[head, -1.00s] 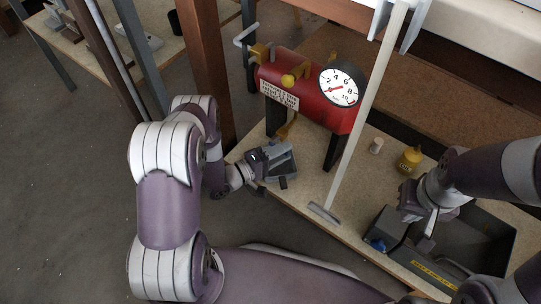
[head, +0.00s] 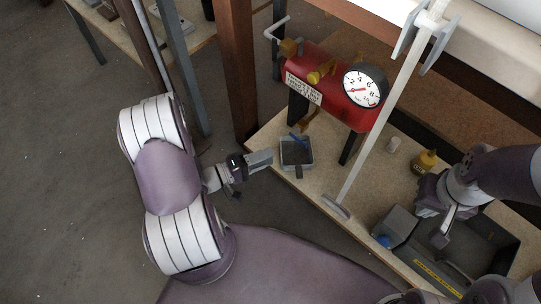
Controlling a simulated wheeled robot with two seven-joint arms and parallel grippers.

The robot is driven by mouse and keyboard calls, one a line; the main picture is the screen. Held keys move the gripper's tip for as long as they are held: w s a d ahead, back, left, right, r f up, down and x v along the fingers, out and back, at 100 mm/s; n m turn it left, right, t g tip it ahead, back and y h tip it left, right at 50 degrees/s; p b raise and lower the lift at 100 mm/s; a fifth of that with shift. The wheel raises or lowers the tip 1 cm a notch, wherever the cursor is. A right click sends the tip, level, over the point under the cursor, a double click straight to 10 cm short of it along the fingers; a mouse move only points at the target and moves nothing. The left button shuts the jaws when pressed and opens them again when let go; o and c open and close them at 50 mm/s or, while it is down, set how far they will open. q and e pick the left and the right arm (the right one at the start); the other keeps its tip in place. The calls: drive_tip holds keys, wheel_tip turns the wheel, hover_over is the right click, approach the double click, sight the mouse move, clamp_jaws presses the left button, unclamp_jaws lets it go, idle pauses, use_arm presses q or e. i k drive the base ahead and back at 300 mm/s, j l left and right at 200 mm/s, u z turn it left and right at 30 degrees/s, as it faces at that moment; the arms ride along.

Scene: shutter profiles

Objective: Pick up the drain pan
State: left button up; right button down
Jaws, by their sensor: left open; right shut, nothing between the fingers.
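The drain pan (head: 297,165) is a small, shallow, dark grey square tray on the bench below the red tank. A thin blue item (head: 297,140) lies at its far part. My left gripper (head: 254,171) is open and empty, just left of the pan beyond the bench edge, apart from it in the picture. My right gripper (head: 445,229) is shut and empty, over the grey bin at the right.
The red tank (head: 330,90) with a round gauge stands on dark legs behind the pan. A pale T-shaped pole (head: 385,120) rises to its right.

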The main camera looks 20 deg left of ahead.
sight(293, 157)
drive_tip(key=i+j, duration=0.1)
drive_tip(key=j, duration=0.45)
drive_tip(key=i+j+z, duration=0.1)
drive_tip(key=j, duration=0.45)
drive_tip(key=i+j, duration=0.1)
drive_tip(key=j, duration=0.45)
drive_tip(key=i+l, duration=0.1)
drive_tip(key=l+z, duration=0.05)
drive_tip(key=l, duration=0.05)
